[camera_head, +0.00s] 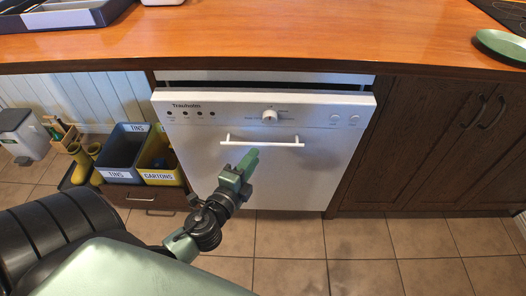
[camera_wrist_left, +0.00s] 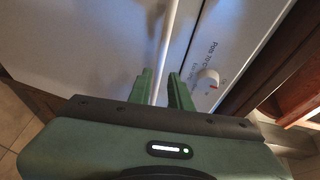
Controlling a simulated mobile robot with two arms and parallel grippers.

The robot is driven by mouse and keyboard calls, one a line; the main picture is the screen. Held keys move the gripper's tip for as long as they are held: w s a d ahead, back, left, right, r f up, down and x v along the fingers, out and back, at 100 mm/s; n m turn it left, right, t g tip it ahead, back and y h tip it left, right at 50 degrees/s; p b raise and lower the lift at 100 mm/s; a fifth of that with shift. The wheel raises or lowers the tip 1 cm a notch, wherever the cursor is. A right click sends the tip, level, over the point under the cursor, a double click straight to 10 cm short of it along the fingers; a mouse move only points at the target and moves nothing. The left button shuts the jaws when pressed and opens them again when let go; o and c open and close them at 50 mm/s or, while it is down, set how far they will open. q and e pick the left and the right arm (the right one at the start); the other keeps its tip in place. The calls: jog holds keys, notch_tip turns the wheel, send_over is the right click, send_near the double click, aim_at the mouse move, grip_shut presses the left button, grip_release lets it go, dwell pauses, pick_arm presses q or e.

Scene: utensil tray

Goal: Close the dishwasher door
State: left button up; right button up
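The white dishwasher door (camera_head: 300,165) stands almost upright under the counter. A dark gap shows along its top edge, so it looks slightly ajar. Its white bar handle (camera_head: 275,144) runs across the upper front, below the knob (camera_head: 269,115). My left gripper (camera_head: 249,158) is in front of the door, just below the handle in the head view. In the left wrist view my left gripper's fingers (camera_wrist_left: 162,92) are apart, and the handle (camera_wrist_left: 168,40) runs in line with the space between them. I cannot tell whether they touch the door. My right gripper is not in view.
The wooden counter (camera_head: 300,35) overhangs the door. Dark cabinets (camera_head: 430,145) stand to the right. Bins labelled TINS (camera_head: 122,152) and CARTONS (camera_head: 158,165) sit to the left, above a low drawer (camera_head: 148,197). The tiled floor (camera_head: 360,245) in front is clear.

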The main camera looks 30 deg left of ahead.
aim_at(262, 145)
pick_arm(q)
jog(key=w, duration=0.4)
jog(key=w+a, duration=0.1)
jog(key=w, duration=0.2)
jog(key=shift+a+f+p, duration=0.1)
jog(key=shift+f+p, duration=0.25)
jog(key=shift+f, duration=0.05)
grip_shut()
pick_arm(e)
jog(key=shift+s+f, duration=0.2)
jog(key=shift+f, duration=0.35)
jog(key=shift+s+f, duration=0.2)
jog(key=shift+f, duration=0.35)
